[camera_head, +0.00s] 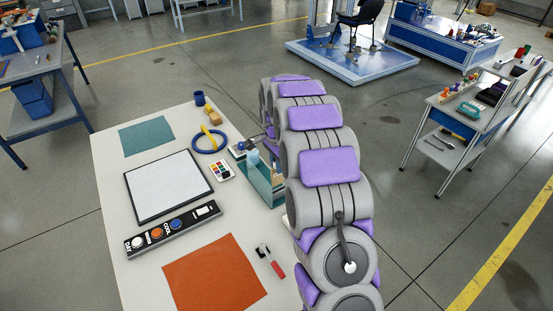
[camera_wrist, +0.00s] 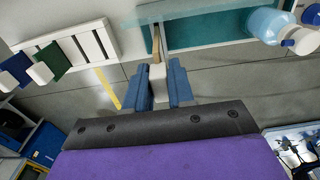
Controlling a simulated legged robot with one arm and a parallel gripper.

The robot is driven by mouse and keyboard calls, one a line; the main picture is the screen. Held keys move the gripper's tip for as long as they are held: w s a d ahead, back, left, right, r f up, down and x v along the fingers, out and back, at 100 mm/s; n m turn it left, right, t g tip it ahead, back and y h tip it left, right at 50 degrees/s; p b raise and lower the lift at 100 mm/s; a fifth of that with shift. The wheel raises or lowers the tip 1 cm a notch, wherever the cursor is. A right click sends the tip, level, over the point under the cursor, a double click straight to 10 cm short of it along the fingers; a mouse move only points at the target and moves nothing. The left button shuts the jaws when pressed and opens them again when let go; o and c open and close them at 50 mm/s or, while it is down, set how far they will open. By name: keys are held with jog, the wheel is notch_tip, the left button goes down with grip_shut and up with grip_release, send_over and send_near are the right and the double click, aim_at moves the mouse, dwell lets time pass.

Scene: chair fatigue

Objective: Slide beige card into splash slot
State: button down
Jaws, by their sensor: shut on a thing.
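In the wrist view my gripper (camera_wrist: 159,88) has its blue fingers closed around a narrow pale block. The beige card (camera_wrist: 156,45), seen nearly edge-on as a thin tan strip, rises from between the fingertips. Its far end is at the near edge of a teal holder (camera_wrist: 205,36) with a translucent panel; I cannot tell whether it touches or enters it. No slot marked splash can be made out. In the head view the teal holder (camera_head: 267,186) stands at the table's right edge, partly behind my arm, and my gripper is hidden.
A pale blue bottle (camera_wrist: 268,24) stands at the holder's right. A white slotted rack (camera_wrist: 75,48) with green and dark blue pieces is at left. The white table (camera_head: 112,185) also bears a whiteboard (camera_head: 168,184), a black labelled panel (camera_head: 172,230) and an orange mat (camera_head: 215,275).

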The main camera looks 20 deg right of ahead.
jog(key=shift+d+f, duration=0.35)
jog(key=shift+f, duration=0.55)
jog(key=shift+a, duration=0.35)
jog(key=shift+d, duration=0.35)
jog(key=shift+a+p, duration=0.2)
jog(key=shift+p, duration=0.35)
dwell(0.4)
jog(key=shift+f, duration=2)
jog(key=c, duration=0.9)
grip_release()
jog(key=r, duration=0.5)
jog(key=r+p, duration=0.1)
jog(key=r, duration=0.5)
jog(key=r+p, duration=0.1)
jog(key=r, duration=0.5)
jog(key=shift+a+r, duration=0.15)
jog(key=shift+a, duration=0.1)
